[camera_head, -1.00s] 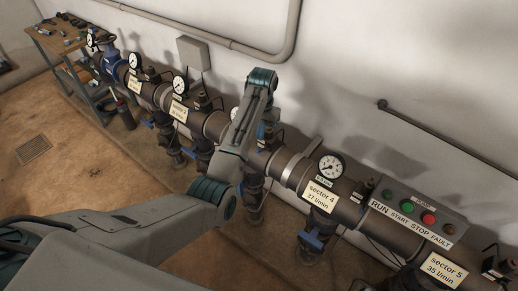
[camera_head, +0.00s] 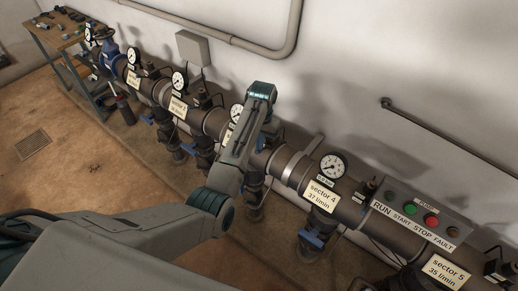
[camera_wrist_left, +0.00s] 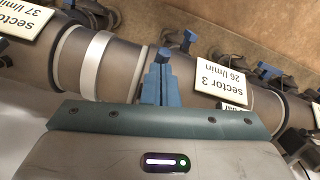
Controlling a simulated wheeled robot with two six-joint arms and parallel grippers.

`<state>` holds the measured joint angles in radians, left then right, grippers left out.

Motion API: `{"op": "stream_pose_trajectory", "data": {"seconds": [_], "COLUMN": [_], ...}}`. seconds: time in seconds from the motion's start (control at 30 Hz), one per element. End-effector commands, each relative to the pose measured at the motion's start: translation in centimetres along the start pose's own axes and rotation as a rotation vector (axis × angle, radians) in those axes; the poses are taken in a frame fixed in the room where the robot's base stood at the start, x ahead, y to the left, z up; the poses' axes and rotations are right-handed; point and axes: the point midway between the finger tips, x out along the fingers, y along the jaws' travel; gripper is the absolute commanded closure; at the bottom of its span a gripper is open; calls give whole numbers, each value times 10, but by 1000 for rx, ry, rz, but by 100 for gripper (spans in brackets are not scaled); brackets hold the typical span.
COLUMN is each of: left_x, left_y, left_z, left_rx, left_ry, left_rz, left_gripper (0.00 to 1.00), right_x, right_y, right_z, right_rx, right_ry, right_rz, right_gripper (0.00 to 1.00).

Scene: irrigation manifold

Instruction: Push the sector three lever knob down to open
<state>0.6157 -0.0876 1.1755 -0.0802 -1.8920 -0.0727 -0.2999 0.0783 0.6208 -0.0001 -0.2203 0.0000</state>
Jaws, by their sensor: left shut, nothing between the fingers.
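My left gripper (camera_wrist_left: 157,84) shows in the left wrist view as two blue fingers shut together, with nothing held. They lie over the dark pipe, between a pale band and the sector 3 label (camera_wrist_left: 220,78), which appears upside down. A blue lever knob (camera_wrist_left: 188,38), which appears to be sector three's, lies just beyond the fingertips to the right; a gap seems to separate them. In the head view my left arm covers much of the sector three branch, including part of its gauge (camera_head: 237,111). My right gripper is not in view.
The sector 4 label (camera_head: 322,195), its gauge (camera_head: 333,166) and its blue lever (camera_head: 313,240) stand to the right. A pump control box (camera_head: 420,215) is farther right. The wall is close behind the pipe; the floor in front is open.

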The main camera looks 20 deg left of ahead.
Motion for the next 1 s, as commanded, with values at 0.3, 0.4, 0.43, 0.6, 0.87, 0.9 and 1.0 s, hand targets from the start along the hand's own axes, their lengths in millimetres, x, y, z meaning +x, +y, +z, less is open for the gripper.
{"op": "stream_pose_trajectory", "data": {"seconds": [0.3,0.4,0.43,0.6,0.87,0.9,1.0], "left_x": [36,39,38,36,25,25,25], "left_y": [0,0,0,0,0,0,0], "left_z": [-3,-4,-4,-7,-32,-33,-33], "left_rx": [0,0,0,0,-1,-1,-1], "left_ry": [-1,0,0,0,0,0,0], "left_rz": [0,0,0,0,0,0,0], "left_gripper": [100,100,100,100,100,100,100], "right_x": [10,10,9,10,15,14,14], "right_y": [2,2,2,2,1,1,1], "right_z": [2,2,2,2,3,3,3], "right_rx": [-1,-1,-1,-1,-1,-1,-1], "right_ry": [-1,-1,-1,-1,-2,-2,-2], "right_rz": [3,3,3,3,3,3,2], "right_gripper": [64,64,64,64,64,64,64]}}
